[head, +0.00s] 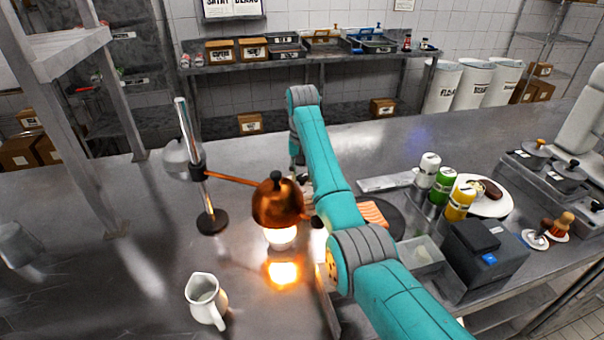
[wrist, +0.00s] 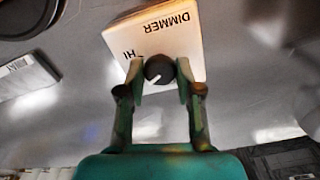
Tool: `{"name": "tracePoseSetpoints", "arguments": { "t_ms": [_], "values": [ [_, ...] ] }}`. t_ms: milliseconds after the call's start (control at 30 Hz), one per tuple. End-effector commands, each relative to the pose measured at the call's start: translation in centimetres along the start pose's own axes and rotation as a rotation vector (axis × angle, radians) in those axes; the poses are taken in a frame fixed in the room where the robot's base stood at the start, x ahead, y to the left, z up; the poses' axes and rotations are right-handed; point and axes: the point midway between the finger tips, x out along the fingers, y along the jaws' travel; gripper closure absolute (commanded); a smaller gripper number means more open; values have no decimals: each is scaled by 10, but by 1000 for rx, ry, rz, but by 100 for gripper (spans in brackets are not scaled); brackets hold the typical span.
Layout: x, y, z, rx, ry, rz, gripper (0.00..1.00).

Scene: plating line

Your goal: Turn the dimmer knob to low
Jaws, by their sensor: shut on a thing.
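The dimmer (wrist: 165,32) is a pale box printed DIMMER and HI, upside down in the wrist view. Its round dark knob (wrist: 158,68) has a white pointer line aimed to the lower left of that picture, on the side of the HI print. No low mark shows; my fingers cover part of the face. My gripper (wrist: 160,72) is shut on the knob, one finger on each side. In the head view the copper heat lamp (head: 278,202) glows brightly over the counter. The dimmer and knob cannot be made out there, behind my arm and the lamp.
A white jug (head: 206,300) stands front left of the lamp. The lamp's stand (head: 211,222) is at left. Squeeze bottles (head: 442,186), a white plate (head: 494,202) and a dark printer-like box (head: 484,252) stand right of my arm. The counter's left part is mostly clear.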

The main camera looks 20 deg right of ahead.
Motion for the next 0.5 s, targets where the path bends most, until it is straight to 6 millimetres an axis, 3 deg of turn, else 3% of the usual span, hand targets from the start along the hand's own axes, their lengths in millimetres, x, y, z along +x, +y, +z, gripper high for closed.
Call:
{"name": "tracePoseSetpoints", "arguments": {
  "t_ms": [33, 133, 500],
  "values": [
    [0, 0, 0, 0, -1, 0, 63],
    [0, 0, 0, 0, -1, 0, 40],
    [0, 0, 0, -15, 0, 0, 40]
  ]
}}
